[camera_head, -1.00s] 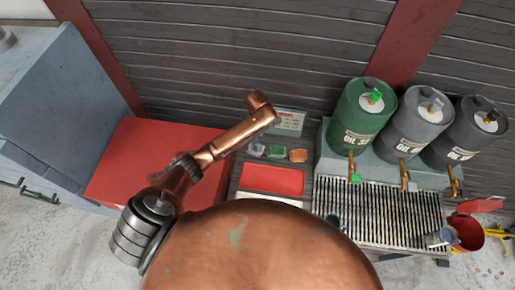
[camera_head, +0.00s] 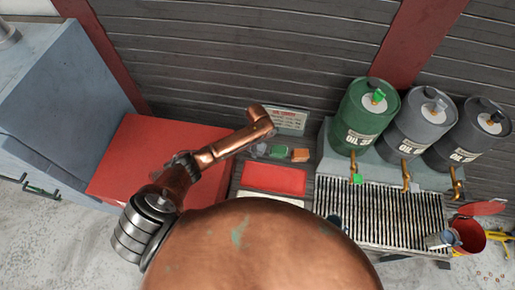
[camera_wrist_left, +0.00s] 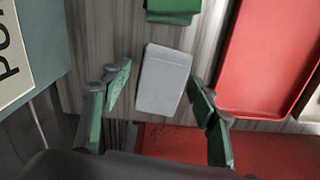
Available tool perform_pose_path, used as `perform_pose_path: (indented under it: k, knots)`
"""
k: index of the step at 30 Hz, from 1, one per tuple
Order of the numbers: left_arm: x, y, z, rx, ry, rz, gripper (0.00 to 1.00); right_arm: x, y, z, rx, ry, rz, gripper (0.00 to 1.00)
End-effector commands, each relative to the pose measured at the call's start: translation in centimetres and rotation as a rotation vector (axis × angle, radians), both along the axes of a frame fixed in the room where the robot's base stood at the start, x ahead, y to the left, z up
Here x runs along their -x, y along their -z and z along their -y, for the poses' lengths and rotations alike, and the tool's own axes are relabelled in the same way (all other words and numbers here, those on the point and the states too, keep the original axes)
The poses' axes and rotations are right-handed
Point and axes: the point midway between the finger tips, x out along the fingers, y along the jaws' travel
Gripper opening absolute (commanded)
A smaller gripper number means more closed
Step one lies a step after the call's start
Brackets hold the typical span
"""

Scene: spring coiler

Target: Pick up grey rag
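The grey rag (camera_wrist_left: 163,79) is a folded, flat grey block on the bench, seen in the middle of the left wrist view. My left gripper (camera_wrist_left: 157,82) is open, with one green-padded finger on each side of the rag. There is a gap between each finger and the rag, and I cannot tell how high the fingers are above it. In the head view the grey rag (camera_head: 260,150) lies at the left of a row of rags, just below the end of my left arm. My right gripper is not in view.
A green rag (camera_wrist_left: 173,8) lies close beyond the grey one, and an orange rag (camera_head: 300,155) is further right. A red tray (camera_head: 274,179) is beside them. A sign (camera_head: 290,121) stands behind. Oil drums (camera_head: 365,117) stand to the right, a red cabinet (camera_head: 150,160) to the left.

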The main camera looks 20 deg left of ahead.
Motion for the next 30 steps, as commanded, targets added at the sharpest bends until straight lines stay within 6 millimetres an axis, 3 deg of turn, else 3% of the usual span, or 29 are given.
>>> perform_pose_path:
  k: [15,25,30]
  knots:
    - [0.0,0.0,0.0,0.0,0.0,0.0,0.19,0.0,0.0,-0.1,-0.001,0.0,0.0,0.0]
    - [0.0,-0.4,0.1,0.001,0.0,0.001,0.18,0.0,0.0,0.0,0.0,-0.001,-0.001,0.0]
    - [-0.1,-2.2,0.1,0.003,0.0,0.003,0.18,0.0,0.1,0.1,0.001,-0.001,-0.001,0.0]
